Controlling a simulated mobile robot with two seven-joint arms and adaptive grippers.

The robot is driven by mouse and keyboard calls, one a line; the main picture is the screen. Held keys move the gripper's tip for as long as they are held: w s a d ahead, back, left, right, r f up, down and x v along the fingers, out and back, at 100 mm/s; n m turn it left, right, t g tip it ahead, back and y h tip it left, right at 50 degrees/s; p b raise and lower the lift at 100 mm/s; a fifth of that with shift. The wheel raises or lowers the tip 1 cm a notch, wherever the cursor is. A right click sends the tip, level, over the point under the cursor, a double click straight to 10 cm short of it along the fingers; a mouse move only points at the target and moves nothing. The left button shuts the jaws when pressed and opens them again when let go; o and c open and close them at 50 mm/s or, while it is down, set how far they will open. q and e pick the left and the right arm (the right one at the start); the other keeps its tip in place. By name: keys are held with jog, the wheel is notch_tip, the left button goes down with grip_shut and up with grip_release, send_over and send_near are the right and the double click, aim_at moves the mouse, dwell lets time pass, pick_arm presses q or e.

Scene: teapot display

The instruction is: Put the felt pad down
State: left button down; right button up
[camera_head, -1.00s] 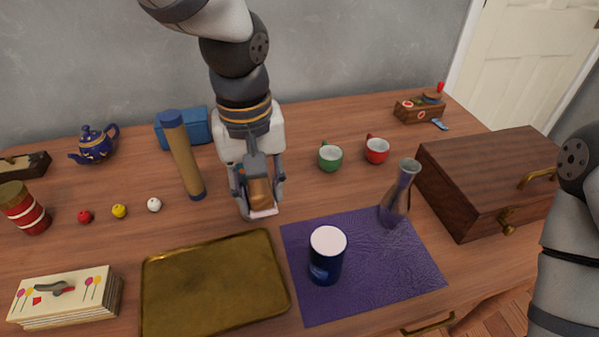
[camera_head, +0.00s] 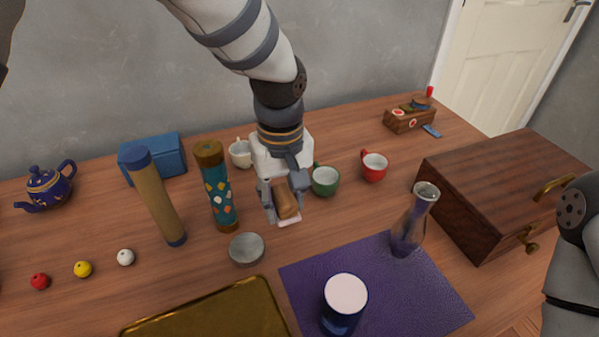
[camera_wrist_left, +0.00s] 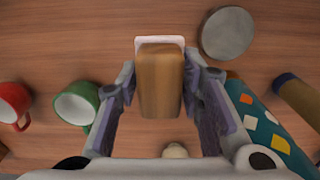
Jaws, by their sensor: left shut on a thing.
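The felt pad (camera_head: 287,203) has a brown wooden back and a pale underside. My left gripper (camera_head: 283,200) is shut on it, between the grey round tin and the green cup. In the left wrist view the felt pad (camera_wrist_left: 161,80) sits between the two fingers (camera_wrist_left: 163,95), its pale edge showing at the top. I cannot tell whether its underside touches the table (camera_head: 330,218). My right gripper is out of view; only part of my right arm shows at the right edge.
A green cup (camera_head: 325,181) stands close on the right, a red cup (camera_head: 374,167) beyond it. A grey tin (camera_head: 246,249) and a patterned tube (camera_head: 220,195) are at left. A glass vase (camera_head: 413,220) and dark blue canister (camera_head: 343,307) stand on the purple mat (camera_head: 420,290).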

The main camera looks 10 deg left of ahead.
pick_arm(q)
jog(key=shift+w+a+f, duration=0.35)
jog(key=shift+w+f, duration=0.3)
jog(key=shift+f, duration=0.2)
jog(key=f, duration=0.3)
jog(key=shift+w+a+f+b, duration=0.15)
jog(key=shift+w+f+b, duration=0.15)
jog(key=shift+f+b, duration=0.05)
jog(key=shift+r, duration=0.1)
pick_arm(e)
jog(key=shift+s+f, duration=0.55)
pick_arm(q)
jog(key=shift+s+f, duration=0.15)
jog(key=shift+f, duration=0.45)
jog(key=c, duration=1.3)
grip_release()
jog(key=shift+o, duration=1)
jog(key=shift+f, duration=0.25)
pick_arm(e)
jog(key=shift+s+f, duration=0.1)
